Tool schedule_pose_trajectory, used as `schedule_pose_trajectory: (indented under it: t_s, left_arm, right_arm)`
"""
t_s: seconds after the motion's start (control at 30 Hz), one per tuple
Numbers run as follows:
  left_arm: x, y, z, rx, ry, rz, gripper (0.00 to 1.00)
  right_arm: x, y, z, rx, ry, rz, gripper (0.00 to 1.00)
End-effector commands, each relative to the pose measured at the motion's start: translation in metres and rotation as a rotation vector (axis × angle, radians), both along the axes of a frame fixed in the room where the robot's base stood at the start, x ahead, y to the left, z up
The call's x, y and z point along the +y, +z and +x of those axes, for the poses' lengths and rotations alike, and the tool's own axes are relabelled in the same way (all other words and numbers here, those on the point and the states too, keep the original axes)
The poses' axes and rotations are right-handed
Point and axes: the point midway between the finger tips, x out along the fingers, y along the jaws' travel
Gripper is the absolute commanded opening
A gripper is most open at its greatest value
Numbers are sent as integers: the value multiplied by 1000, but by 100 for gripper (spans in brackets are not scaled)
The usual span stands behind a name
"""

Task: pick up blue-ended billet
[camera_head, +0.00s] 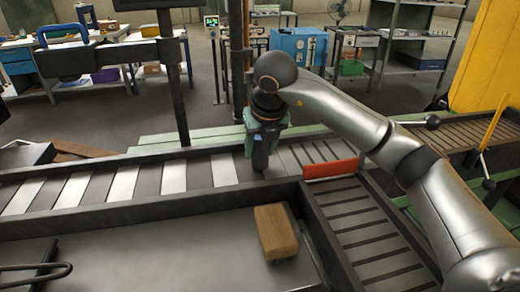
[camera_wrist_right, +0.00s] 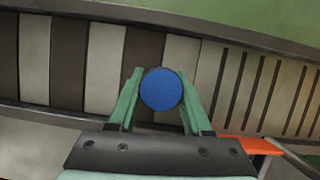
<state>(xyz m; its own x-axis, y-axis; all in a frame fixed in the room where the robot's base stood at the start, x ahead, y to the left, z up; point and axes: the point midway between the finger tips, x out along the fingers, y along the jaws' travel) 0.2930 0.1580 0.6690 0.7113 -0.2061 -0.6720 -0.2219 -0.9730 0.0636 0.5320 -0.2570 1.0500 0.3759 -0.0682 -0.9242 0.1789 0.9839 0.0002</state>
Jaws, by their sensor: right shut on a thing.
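The blue-ended billet shows its round blue end (camera_wrist_right: 161,89) in the right wrist view, between the two green fingers of my right gripper (camera_wrist_right: 159,76). My right gripper (camera_head: 264,137) is shut on the billet. My left gripper is not in view.
A brown block (camera_head: 276,231) lies on the grey surface in front. A slatted branch (camera_head: 375,235) runs toward the front right. A yellow post (camera_head: 486,62) stands at the right.

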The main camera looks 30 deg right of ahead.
Motion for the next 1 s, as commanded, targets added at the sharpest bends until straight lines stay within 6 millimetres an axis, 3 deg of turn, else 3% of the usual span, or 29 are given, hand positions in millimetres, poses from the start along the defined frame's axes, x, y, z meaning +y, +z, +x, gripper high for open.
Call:
schedule_pose_trajectory:
  t_s: [0.27,0.47,0.6,0.8,1.0]
  left_arm:
    - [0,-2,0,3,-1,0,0]
    - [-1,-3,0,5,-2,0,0]
    - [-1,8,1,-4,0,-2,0]
    - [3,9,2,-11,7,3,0]
    - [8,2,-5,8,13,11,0]
  right_arm:
    - [1,33,1,-12,0,3,0]
    - [14,72,-29,-13,4,1,0]
    - [23,100,-52,-14,3,-3,0]
    - [41,116,-93,-12,2,-2,0]
    - [52,126,-117,-8,0,1,0]
